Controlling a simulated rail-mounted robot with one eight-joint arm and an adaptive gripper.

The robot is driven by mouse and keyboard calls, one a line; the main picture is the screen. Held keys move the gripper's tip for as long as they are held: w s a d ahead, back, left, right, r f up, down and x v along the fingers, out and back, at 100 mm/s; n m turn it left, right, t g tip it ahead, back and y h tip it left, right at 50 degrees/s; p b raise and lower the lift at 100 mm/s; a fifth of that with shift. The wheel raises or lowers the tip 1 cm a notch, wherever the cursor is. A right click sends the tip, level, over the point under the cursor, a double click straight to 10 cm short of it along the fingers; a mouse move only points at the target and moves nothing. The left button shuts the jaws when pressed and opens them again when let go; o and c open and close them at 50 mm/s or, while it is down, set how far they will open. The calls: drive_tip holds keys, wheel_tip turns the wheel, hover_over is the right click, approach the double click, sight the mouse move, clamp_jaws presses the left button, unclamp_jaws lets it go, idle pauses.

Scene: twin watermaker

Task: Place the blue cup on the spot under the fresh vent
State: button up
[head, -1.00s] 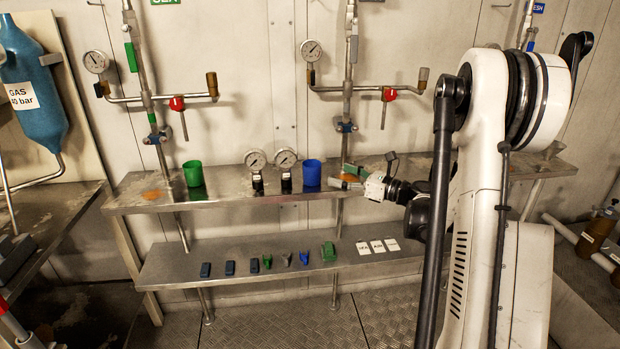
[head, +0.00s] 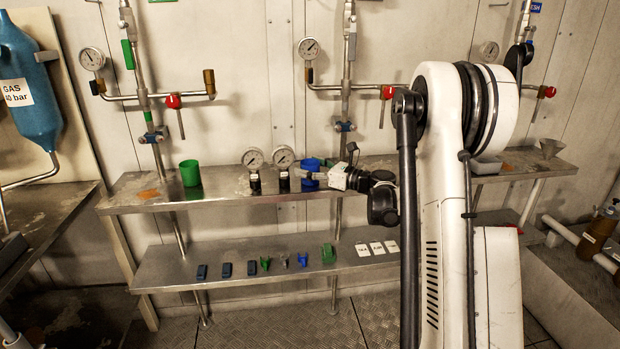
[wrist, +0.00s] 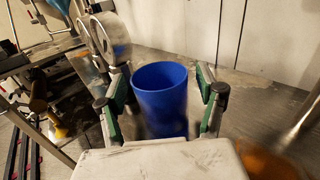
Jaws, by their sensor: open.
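The blue cup (head: 311,166) stands upright on the upper steel shelf (head: 230,190), partly hidden by my gripper in the head view. My gripper (head: 318,176) reaches it from the right. In the wrist view the blue cup (wrist: 160,95) sits between the two open green-padded fingers (wrist: 162,108), with a visible gap on the right side. A blue label (head: 537,6), cut off at the top edge, marks the right-hand pipework. Which spot lies under the fresh vent I cannot tell; my arm hides part of the shelf there.
A green cup (head: 190,173) stands on the shelf at left, near an orange patch (head: 149,193). Two gauges (head: 253,159) stand close left of the blue cup. The lower shelf (head: 180,262) holds small parts.

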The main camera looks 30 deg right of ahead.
drive_tip(key=c, duration=1.1)
wheel_tip(320, 180, up, 10)
drive_tip(key=p, duration=0.3)
